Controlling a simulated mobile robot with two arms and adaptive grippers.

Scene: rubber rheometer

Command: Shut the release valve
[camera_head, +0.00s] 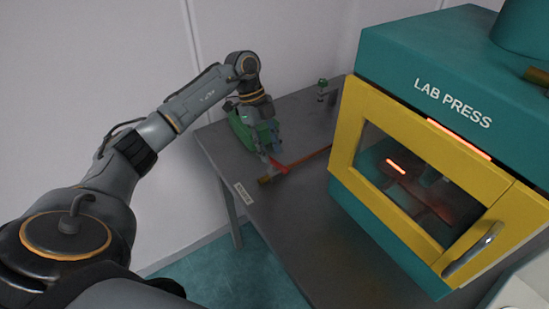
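A small red lever (279,166), which looks like the release valve's handle, sits low at the near end of a brownish pipe (305,160) on the grey table. My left gripper (270,152) points down from above, with its fingertips beside or at the red lever. I cannot tell whether they touch it, or whether the fingers are open or shut. Behind the gripper stands a green body (243,130), partly hidden by my wrist. My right gripper is not in view.
The teal and yellow lab press (345,130) stands on the grey table (290,228) at the right, its windowed door closed and glowing inside. A small green-topped fitting (322,84) stands at the back. A white label (244,193) lies at the left edge. The table's front is clear.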

